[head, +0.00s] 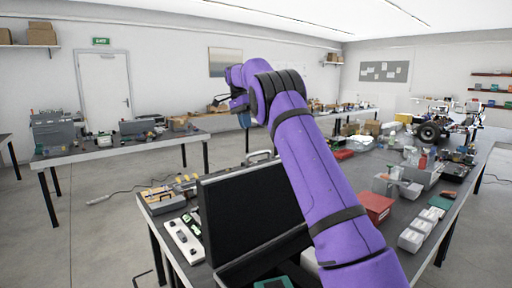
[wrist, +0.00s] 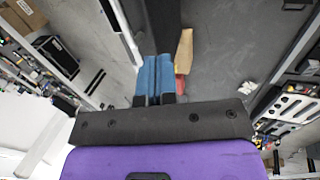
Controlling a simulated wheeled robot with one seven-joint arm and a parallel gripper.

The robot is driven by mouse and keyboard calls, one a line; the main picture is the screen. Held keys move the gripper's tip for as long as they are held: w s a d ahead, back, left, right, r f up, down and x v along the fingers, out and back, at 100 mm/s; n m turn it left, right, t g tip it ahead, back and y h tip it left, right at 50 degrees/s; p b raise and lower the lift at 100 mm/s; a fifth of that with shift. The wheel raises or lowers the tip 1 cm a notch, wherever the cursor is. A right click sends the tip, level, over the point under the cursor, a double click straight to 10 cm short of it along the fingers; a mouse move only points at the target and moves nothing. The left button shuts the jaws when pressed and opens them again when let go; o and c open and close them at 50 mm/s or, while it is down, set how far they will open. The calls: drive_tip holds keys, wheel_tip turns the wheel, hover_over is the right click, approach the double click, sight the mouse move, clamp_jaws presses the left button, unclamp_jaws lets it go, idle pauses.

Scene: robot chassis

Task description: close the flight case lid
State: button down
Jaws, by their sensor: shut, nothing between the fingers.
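The flight case (head: 262,258) stands open on the near workbench in the head view. Its black lid (head: 238,215) is raised, close to upright, with its dark inner face showing. My purple arm crosses in front of the lid's right part and hides it. My gripper (head: 244,118) is above and beyond the lid's top edge in the head view, apart from it, with blue fingers pointing down. In the wrist view the blue fingers (wrist: 154,80) are together and empty. I cannot make out the case for certain in the wrist view.
A white slotted block (head: 184,240) and a yellowish toolbox (head: 163,200) lie left of the lid. A red bin (head: 376,206) and white boxes (head: 412,238) stand to the right. Another cluttered bench (head: 120,152) is at the left. Open floor lies between the benches.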

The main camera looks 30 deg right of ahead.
drive_tip(key=s+f, duration=0.6)
drive_tip(key=f, duration=0.1)
drive_tip(key=shift+s+d+f, duration=0.2)
drive_tip(key=shift+d+f, duration=0.05)
drive_tip(key=shift+f, duration=0.05)
drive_tip(key=shift+s, duration=0.1)
idle(0.3)
